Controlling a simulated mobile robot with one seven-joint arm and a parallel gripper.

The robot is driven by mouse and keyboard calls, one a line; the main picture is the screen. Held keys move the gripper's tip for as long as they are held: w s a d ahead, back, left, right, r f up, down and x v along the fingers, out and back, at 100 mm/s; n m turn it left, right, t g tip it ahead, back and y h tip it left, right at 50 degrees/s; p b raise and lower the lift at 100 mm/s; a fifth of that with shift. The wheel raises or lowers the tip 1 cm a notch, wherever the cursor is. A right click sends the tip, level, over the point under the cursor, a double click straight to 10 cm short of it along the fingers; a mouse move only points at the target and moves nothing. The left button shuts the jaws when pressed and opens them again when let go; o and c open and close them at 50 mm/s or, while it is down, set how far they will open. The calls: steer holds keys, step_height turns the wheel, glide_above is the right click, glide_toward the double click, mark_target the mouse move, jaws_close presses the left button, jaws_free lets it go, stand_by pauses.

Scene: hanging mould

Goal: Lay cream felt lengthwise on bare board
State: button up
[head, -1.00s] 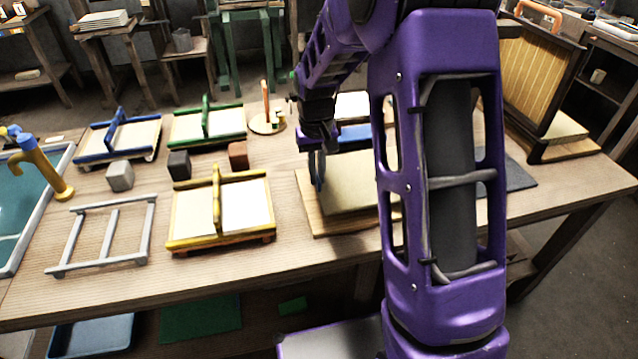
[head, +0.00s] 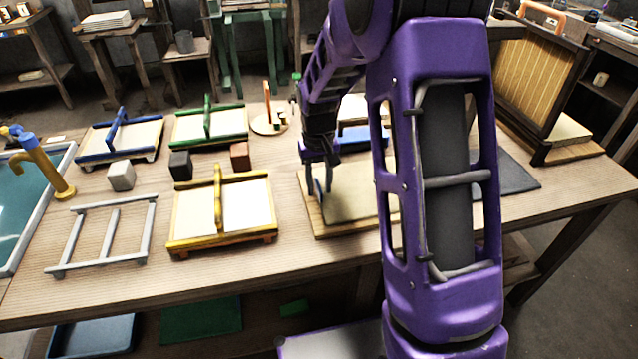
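A cream felt sheet (head: 345,203) lies flat on a light wooden board (head: 322,229) right of the table's middle. A strip of bare wood shows along the board's left and front edges. My purple arm hides the right part of both, so I cannot tell how far the felt reaches there. My gripper (head: 319,188) points down over the board's left part, at the felt's left end. Its two blue-grey fingers show apart with nothing visible between them. Whether the tips touch the felt is too small to tell.
A yellow-framed mould (head: 178,243) stands left of the board, with a grey rack (head: 147,235) farther left. Blue (head: 92,155) and green (head: 180,130) framed moulds and small blocks stand behind. A dark grey mat (head: 515,178) lies right of my arm, before an upright slatted frame (head: 540,75).

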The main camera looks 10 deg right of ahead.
step_height(320, 180, up, 12)
steer(key=p, duration=0.2)
steer(key=shift+r, duration=0.1)
stand_by(0.4)
